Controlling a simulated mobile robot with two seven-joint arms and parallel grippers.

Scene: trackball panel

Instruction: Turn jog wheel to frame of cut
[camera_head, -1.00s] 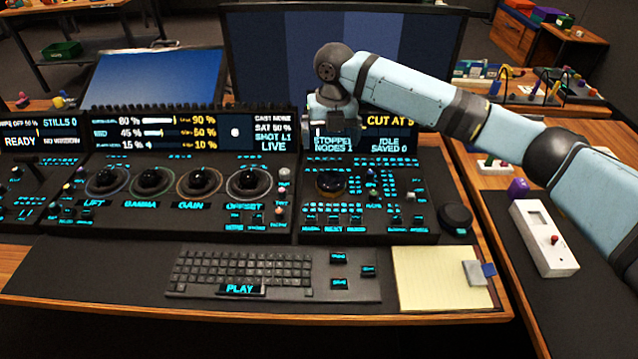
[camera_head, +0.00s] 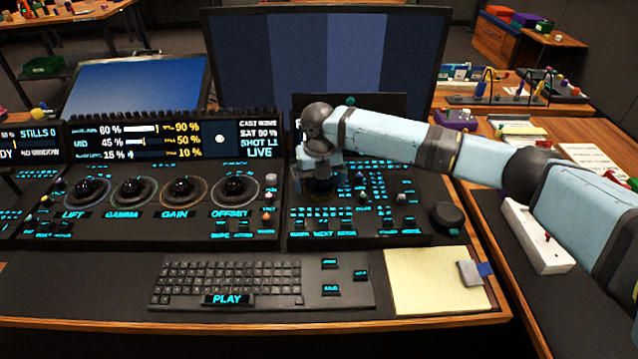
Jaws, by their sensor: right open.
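My right gripper (camera_head: 318,184) points down over the left part of the right control panel (camera_head: 400,240), with its jaws open. The dark round wheel there, which appears to be the jog wheel, is almost fully covered by the gripper. I cannot tell whether the fingers touch it. The panel's small display (camera_head: 298,128) is nearly all hidden behind my arm, so its text cannot be read. My left gripper is not in view.
Four-ring trackball panel (camera_head: 160,228) lies to the left. A keyboard (camera_head: 230,282), a yellow notepad (camera_head: 428,282) and a black round knob (camera_head: 447,218) lie in front and to the right. A large monitor (camera_head: 330,60) stands behind.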

